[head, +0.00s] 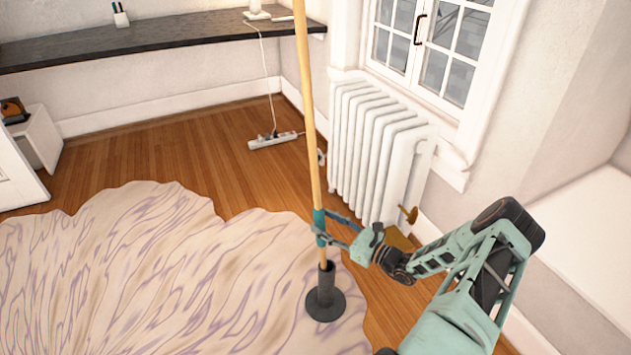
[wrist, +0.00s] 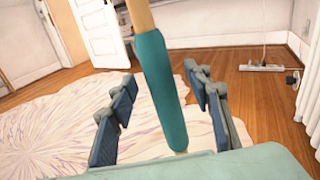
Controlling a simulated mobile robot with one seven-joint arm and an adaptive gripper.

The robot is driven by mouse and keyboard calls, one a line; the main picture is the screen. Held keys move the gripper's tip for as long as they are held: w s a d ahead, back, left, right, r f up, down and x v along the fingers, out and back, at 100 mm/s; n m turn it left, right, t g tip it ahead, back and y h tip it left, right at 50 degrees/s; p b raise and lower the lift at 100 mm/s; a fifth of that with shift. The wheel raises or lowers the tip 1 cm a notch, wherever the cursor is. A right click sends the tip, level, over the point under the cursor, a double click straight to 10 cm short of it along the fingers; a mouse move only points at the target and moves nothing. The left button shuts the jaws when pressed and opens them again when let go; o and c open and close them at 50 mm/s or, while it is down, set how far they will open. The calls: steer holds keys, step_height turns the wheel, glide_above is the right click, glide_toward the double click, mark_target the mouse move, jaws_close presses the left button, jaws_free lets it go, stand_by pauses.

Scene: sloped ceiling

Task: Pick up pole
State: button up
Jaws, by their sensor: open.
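The pole (head: 308,110) is a long light-wood stick, standing nearly upright with its lower end in a dark round stand (head: 325,303) on the rug. A teal sleeve (head: 319,226) wraps its lower part. The sleeve also shows in the wrist view (wrist: 160,88). My gripper (head: 328,230) is at the sleeve, with its fingers on either side. In the wrist view, my gripper (wrist: 160,110) is open, with gaps between the pole and both finger pads. The top of the pole is out of frame.
A white radiator (head: 378,145) stands behind the pole, below the window. A pale patterned rug (head: 160,275) covers the floor at left. A power strip (head: 273,140) lies on bare wood floor. A dark shelf (head: 150,40) runs along the back wall.

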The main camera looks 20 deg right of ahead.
mark_target(320, 195)
steer(key=x, duration=0.2)
steer(key=shift+w+a, duration=0.15)
steer(key=shift+w, duration=0.15)
steer(key=shift+c, duration=0.4)
steer(key=shift+r, duration=0.1)
jaws_close()
step_height(320, 195, up, 10)
steer(key=p, duration=0.3)
